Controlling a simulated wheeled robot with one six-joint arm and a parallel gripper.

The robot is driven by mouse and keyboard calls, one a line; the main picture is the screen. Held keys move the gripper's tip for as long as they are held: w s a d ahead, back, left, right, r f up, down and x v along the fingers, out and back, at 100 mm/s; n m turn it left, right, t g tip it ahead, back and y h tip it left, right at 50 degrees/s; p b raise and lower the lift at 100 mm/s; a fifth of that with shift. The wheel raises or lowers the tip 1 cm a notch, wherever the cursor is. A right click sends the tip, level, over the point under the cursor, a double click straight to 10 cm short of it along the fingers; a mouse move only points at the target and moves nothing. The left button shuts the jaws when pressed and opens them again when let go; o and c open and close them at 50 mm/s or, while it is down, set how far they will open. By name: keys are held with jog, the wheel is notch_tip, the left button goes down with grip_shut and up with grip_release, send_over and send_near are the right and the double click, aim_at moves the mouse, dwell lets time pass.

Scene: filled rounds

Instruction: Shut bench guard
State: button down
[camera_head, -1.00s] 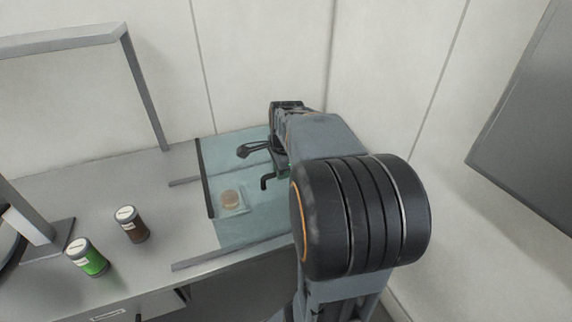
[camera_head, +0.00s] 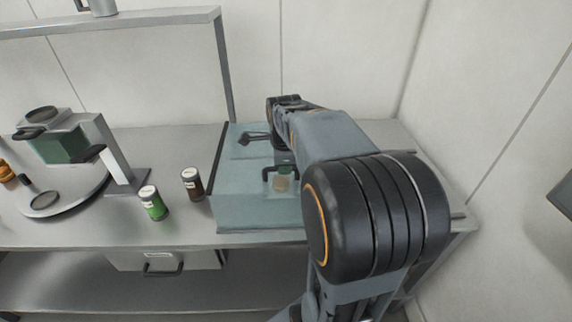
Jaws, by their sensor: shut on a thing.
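The bench guard (camera_head: 245,200) is a clear bluish cover with a dark upright left edge. It stands on the bench to the right of two jars. A dark bracket handle (camera_head: 267,174) shows on it, partly behind my arm. My gripper (camera_head: 284,158) is at the handle and shut on it, though my arm hides most of the jaws. A small tan round (camera_head: 281,184) shows through the guard, near its right part.
A green jar (camera_head: 153,203) and a brown jar (camera_head: 192,184) stand close to the guard's left side. A metal frame (camera_head: 222,70) rises behind. A short rail end (camera_head: 458,213) shows at the bench's right. A wall closes the right side.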

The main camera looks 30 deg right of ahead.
jog(key=shift+w+a, duration=0.1)
jog(key=c, duration=1.2)
grip_release()
jog(key=shift+a, duration=0.2)
jog(key=shift+c, duration=0.2)
jog(key=shift+o, duration=0.7)
jog(key=shift+d, duration=0.15)
notch_tip(320, 180, up, 14)
jog(key=s+a, duration=0.1)
jog(key=s, duration=0.1)
jog(key=shift+s+a+f, duration=0.2)
